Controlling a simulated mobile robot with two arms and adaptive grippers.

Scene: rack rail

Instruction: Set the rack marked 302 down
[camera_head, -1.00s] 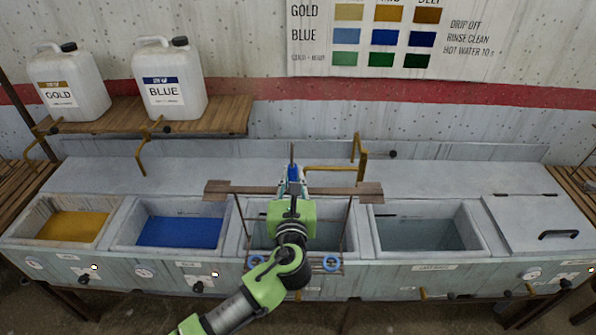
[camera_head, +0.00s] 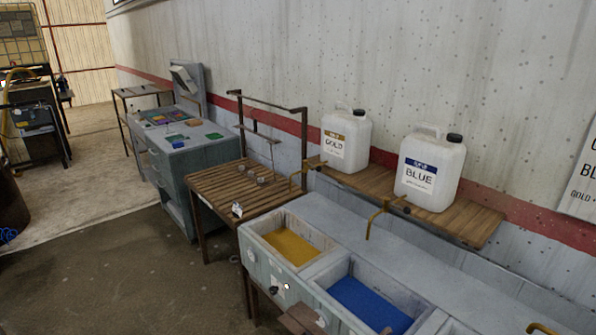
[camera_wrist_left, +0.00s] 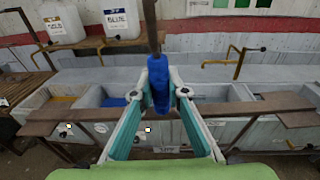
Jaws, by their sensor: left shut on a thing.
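My left gripper (camera_wrist_left: 160,92) is shut on the blue grip (camera_wrist_left: 159,78) of a rack, seen in the left wrist view. The rack's brown crossbar (camera_wrist_left: 62,114) stretches to both sides beyond the fingers, above the front of the tank row. One brown bar end (camera_head: 300,320) shows at the bottom edge of the head view, in front of the tanks. No number on the held rack can be read, and its lower part is hidden. My right gripper is in neither view.
A slatted bench (camera_head: 228,192) left of the gold tank (camera_head: 291,246) carries a dark rail frame (camera_head: 270,104), with a bar and thin rods hanging under it. The blue tank (camera_head: 370,303) is nearer. GOLD (camera_head: 345,140) and BLUE (camera_head: 430,170) jugs stand on a shelf.

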